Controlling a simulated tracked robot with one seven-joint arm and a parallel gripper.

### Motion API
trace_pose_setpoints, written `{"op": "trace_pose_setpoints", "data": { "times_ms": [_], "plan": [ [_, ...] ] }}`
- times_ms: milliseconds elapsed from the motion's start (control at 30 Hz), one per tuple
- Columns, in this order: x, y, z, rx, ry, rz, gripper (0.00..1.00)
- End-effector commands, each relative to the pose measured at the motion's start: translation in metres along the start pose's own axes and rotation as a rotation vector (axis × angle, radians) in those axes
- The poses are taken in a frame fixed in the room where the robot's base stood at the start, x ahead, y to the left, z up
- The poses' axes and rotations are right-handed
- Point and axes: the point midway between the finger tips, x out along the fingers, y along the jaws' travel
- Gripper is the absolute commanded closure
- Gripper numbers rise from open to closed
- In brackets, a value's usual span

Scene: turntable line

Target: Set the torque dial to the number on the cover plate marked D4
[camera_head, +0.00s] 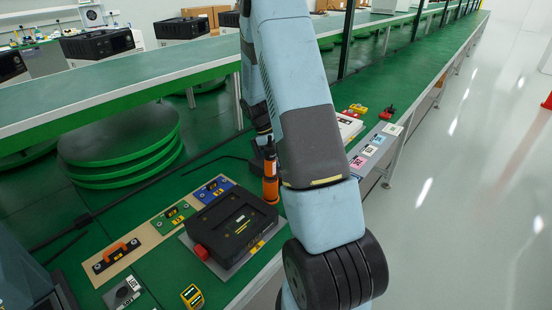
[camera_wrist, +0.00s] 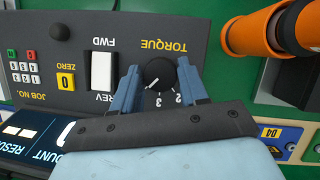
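In the wrist view, a black round torque dial (camera_wrist: 159,74) with a white pointer line sits on a dark control panel (camera_wrist: 205,20). The panel's lettering appears upside down. The pointer aims to the lower left; numbers 2 and 3 show below the dial, and others there are hidden. My gripper (camera_wrist: 159,68) is open, its two blue fingers either side of the dial with small gaps visible. A blue cover plate (camera_wrist: 290,133) has a yellow tag that seems to read 04 or D4. In the head view, blue (camera_head: 222,184), green (camera_head: 163,225) and black (camera_head: 98,267) plates lie in a row; their markings are unreadable.
On the panel, a white FWD/REV rocker switch (camera_wrist: 102,70) stands close beside one finger. An orange-and-black tool (camera_wrist: 247,35) is at the upper right. In the head view, a black box (camera_head: 215,222) with a red knob (camera_head: 201,252) lies on the green bench.

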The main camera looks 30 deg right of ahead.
Motion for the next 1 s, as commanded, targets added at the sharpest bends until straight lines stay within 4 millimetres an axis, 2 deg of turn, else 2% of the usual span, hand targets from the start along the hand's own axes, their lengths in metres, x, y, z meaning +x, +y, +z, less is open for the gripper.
{"op": "trace_pose_setpoints", "data": {
  "times_ms": [33, 200, 567, 667, 1000],
  "plan": [
    [0.001, 0.000, 0.001, 0.002, -0.001, -0.001, 0.52],
    [0.000, 0.000, 0.000, 0.000, 0.001, 0.000, 0.35],
    [-0.007, 0.000, -0.001, -0.001, 0.004, 0.002, 0.35],
    [-0.018, 0.000, -0.002, -0.001, 0.004, 0.003, 0.35],
    [-0.084, 0.000, -0.002, -0.001, 0.005, 0.003, 0.35]
  ]
}}
